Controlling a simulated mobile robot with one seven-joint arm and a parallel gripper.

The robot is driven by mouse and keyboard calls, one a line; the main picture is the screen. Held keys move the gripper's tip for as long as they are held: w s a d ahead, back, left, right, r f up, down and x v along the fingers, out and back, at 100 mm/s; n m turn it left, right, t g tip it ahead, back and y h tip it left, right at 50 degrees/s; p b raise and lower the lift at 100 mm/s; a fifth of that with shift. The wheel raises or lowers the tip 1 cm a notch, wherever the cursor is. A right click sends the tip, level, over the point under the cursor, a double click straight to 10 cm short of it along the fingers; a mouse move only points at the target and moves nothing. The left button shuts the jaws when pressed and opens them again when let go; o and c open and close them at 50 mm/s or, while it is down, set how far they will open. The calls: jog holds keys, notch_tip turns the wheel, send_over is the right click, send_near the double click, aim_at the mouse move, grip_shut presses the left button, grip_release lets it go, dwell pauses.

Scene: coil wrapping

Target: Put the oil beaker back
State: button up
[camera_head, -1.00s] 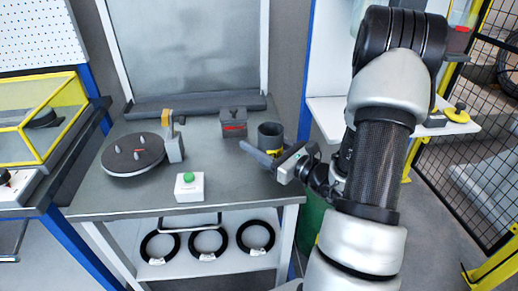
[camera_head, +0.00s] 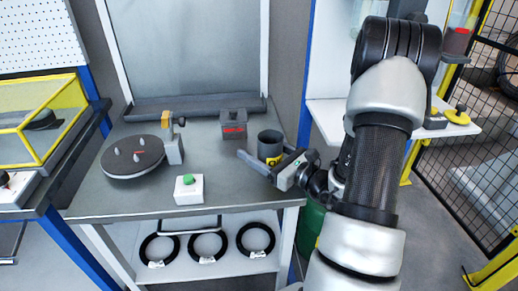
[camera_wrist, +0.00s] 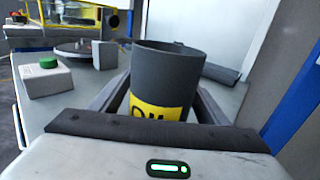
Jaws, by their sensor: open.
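The oil beaker (camera_head: 270,142) is a dark grey open cylinder with a yellow label. It stands upright near the right edge of the grey workbench (camera_head: 222,180). In the wrist view the beaker (camera_wrist: 168,75) fills the middle, and part of the label's lettering is hidden behind the front of my gripper. My gripper (camera_head: 266,160) is open, low around the beaker, with one finger on each side. In the wrist view small gaps appear between the fingers and the beaker. The beaker's base is hidden there.
A dark grey box with a red mark (camera_head: 233,123) stands behind and left of the beaker. A white box with a green button (camera_head: 188,188) is at the front. A round turntable with pegs (camera_head: 132,156) is at the left. Black coils (camera_head: 208,244) lie on the lower shelf.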

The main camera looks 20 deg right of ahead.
aim_at(280, 160)
jog(key=v, duration=1.1)
jog(key=shift+p, duration=0.35)
jog(key=shift+s+d, duration=0.2)
jog(key=shift+s, duration=0.3)
jog(key=shift+r, duration=0.15)
